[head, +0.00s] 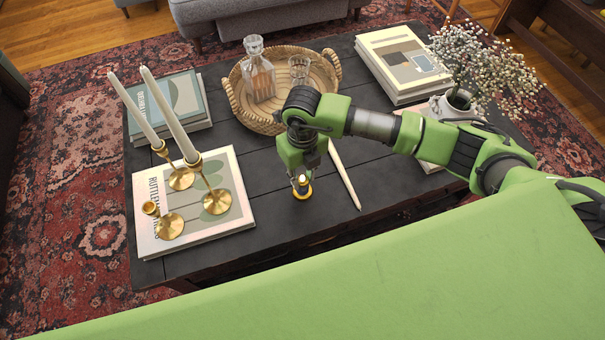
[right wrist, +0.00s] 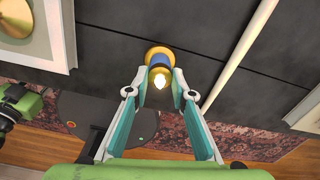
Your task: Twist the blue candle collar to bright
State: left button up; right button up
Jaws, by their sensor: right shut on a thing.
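The small candle light stands upright on the dark table, with a round yellow-gold base (head: 302,193) and a blue collar (right wrist: 160,61) above it. A bright white glow (right wrist: 160,80) shows at its top in the right wrist view. My right gripper (right wrist: 161,88) points down over it from above, its two fingertips on either side of the collar and shut on it. In the head view my right gripper (head: 302,177) hides most of the collar. No marking on the collar is readable. My left gripper is not seen.
A white taper candle (head: 344,175) lies just right of the gripper. Brass candlesticks (head: 215,200) stand on a book at the left. Behind are a wicker tray (head: 268,125) with a decanter and glass, more books (head: 400,65), and a flower vase (head: 458,100).

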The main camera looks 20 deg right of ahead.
aim_at(303, 176)
dwell(0.4)
jog(key=o, duration=1.1)
jog(key=shift+o, duration=0.2)
jog(key=shift+r, duration=0.15)
notch_tip(303, 176, up, 12)
jog(key=shift+f, duration=0.2)
